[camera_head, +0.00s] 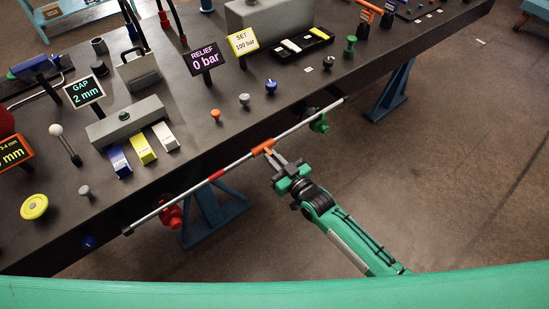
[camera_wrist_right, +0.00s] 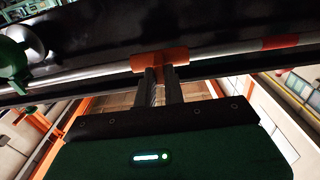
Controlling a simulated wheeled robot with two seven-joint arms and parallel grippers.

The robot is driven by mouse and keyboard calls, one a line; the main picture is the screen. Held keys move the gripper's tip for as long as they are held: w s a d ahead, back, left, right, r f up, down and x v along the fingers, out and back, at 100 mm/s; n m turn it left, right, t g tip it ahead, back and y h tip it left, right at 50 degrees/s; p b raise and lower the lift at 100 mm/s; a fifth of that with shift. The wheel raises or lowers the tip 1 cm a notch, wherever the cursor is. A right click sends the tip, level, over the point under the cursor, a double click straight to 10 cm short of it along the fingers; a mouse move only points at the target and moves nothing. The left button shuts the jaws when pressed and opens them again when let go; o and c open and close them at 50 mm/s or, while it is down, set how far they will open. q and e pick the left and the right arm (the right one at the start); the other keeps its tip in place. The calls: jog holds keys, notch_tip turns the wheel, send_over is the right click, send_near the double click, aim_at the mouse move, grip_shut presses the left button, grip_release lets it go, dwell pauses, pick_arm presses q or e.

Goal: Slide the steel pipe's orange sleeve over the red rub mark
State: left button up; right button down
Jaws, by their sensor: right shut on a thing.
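The steel pipe (camera_head: 238,163) runs along the front edge of the dark bench, slanting from lower left to upper right in the head view. The red rub mark (camera_head: 216,175) is a red band on it, left of the orange sleeve (camera_head: 263,147), with bare pipe between them. My right gripper (camera_head: 271,156) is shut on the sleeve. In the right wrist view its fingers (camera_wrist_right: 160,82) meet the sleeve (camera_wrist_right: 160,60), and the rub mark (camera_wrist_right: 279,42) shows to the right, apart from it. My left gripper is not in view.
A red fitting (camera_head: 171,217) hangs under the pipe at its left, and a green fitting (camera_head: 319,123) near its right end. The bench top (camera_head: 185,105) carries signs, knobs and coloured blocks. Blue trestle legs (camera_head: 213,213) stand below. Floor in front is open.

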jog(key=shift+s+a, duration=0.3)
jog(key=shift+a, duration=0.1)
jog(key=s+a, duration=0.1)
jog(key=a, duration=0.1)
jog(key=s+a+p, duration=0.1)
jog(key=s+a, duration=0.1)
jog(key=s+a+p, duration=0.1)
jog(key=a, duration=0.1)
jog(key=shift+s+r, duration=0.1)
jog(key=shift+s, duration=0.15)
jog(key=s+a, duration=0.1)
jog(key=a, duration=0.1)
jog(key=s+a, duration=0.3)
jog(key=a, duration=0.1)
jog(key=shift+s+a+p, duration=0.25)
jog(key=shift+s+p, duration=0.05)
jog(key=shift+p, duration=0.1)
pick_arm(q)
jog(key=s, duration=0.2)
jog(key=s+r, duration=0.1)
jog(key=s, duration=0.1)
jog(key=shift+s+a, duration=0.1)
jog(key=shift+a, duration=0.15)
pick_arm(e)
jog(key=c, duration=1.5)
grip_release()
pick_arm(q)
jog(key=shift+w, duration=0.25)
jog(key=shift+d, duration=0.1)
